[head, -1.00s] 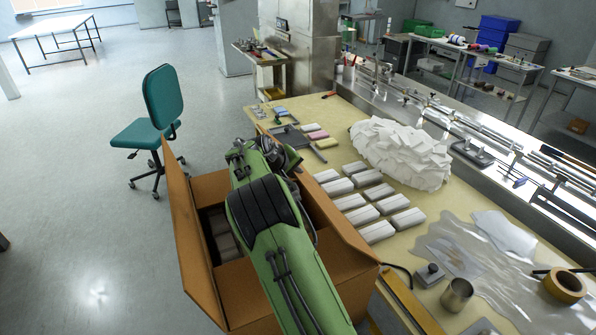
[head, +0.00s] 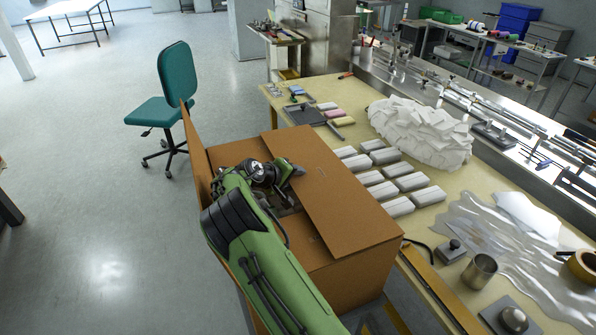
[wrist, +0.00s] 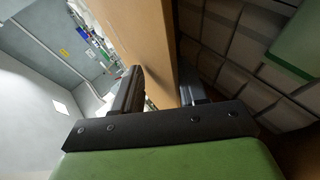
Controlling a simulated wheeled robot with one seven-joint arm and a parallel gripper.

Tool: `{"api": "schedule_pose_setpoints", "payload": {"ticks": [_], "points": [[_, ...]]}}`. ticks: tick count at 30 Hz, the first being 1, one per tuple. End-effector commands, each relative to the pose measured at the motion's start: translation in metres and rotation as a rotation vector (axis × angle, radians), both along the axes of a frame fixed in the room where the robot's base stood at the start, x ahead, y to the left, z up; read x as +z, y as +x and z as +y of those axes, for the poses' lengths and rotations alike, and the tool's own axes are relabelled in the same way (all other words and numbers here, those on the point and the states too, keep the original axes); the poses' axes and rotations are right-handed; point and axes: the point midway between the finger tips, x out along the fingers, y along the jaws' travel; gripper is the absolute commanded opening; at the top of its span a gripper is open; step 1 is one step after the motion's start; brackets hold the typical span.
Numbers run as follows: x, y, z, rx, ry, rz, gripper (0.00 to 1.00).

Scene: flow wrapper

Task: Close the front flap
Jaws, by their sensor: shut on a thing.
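The brown cardboard box (head: 355,275) stands beside the table. Its flap on the table side (head: 325,185) lies folded inward over the box top, nearly flat, covering the right part of the opening. My gripper (head: 290,177) is at the flap's inner edge. In the wrist view my gripper (wrist: 160,92) is shut on this cardboard flap (wrist: 148,35), with one finger on each face. Pale wrapped packs (wrist: 225,50) show in the box on one side of it. The opposite flap (head: 194,155) stands up at the left. My arm hides part of the opening.
The yellow table (head: 440,225) on the right holds several white packs (head: 384,192), a heap of white wrappers (head: 420,130) and a metal cup (head: 480,271). A teal chair (head: 172,85) stands behind the box. The floor at the left is clear.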

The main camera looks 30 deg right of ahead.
Motion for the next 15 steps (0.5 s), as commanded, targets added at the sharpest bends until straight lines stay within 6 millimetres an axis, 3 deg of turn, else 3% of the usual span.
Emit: {"api": "schedule_pose_setpoints", "payload": {"ticks": [1,3,15], "points": [[-0.012,-0.0032,-0.0003,-0.007,0.009,0.017,0.0],[-0.0152,-0.0035,0.0,-0.008,0.008,0.017,0.0],[-0.0211,-0.0044,-0.001,-0.013,0.008,0.017,0.0]]}}
